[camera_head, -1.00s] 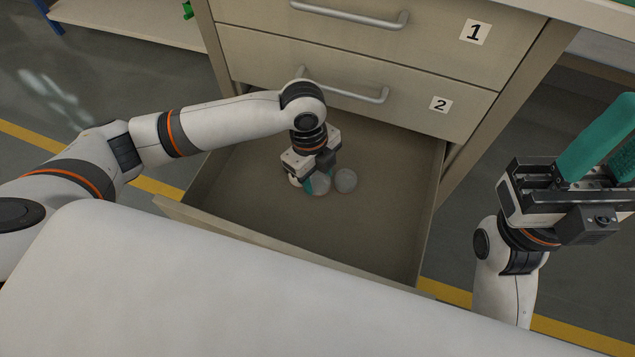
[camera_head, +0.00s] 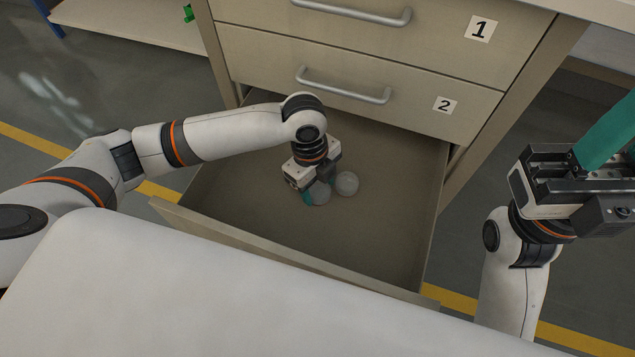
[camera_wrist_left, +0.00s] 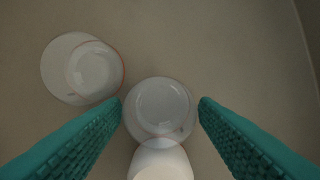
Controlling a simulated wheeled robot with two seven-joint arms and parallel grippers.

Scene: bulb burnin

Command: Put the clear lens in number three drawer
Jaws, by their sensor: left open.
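Two clear, round lenses lie on the floor of the open drawer (camera_head: 385,235) below the one labelled 2. One lens (camera_head: 347,183) lies free to the right of my left gripper (camera_head: 318,193). The other lens (camera_head: 318,195) is at that gripper's fingertips. In the left wrist view, my teal fingers are spread wide, with one clear lens (camera_wrist_left: 161,106) between their tips and apart from both. The second lens (camera_wrist_left: 88,68) is outside them at upper left. My right gripper (camera_head: 615,135) is at the right edge, pointing up, its fingers partly cut off.
Shut drawers labelled 1 (camera_head: 435,32) and 2 (camera_head: 405,108) are above the open drawer. A white rounded shape (camera_wrist_left: 160,164) shows at the bottom of the left wrist view; I cannot tell what it is. Bare drawer floor surrounds the lenses.

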